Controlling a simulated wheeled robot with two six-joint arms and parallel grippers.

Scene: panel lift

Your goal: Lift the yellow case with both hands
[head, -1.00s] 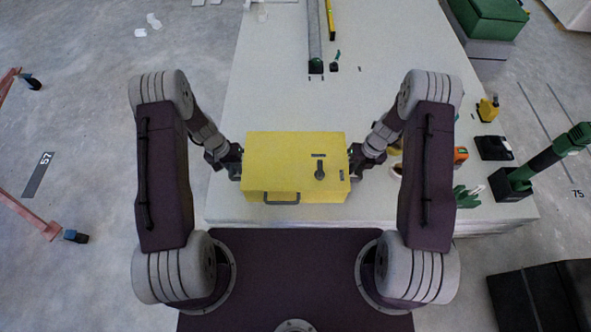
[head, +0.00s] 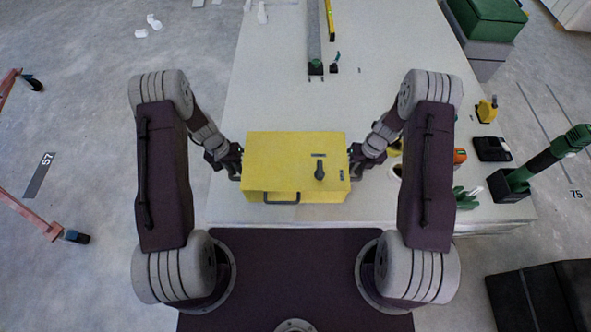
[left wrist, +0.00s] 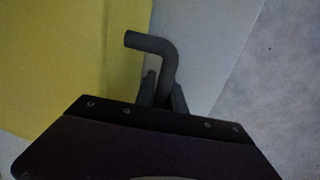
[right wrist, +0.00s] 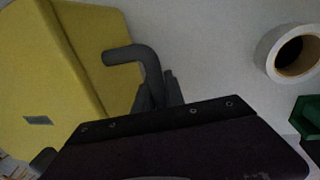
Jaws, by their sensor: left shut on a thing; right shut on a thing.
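The yellow case (head: 275,160) is in the middle of the head view, level, at the near end of the pale table. It has a dark knob on top, a front handle and a bent dark handle on each side. My left gripper (head: 236,168) is shut on the left side handle, which shows in the left wrist view (left wrist: 150,43). My right gripper (head: 355,167) is shut on the right side handle, which shows in the right wrist view (right wrist: 130,52). The underside of the case is hidden, so its gap to the table cannot be judged.
The pale table (head: 275,75) is mostly bare behind the case.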

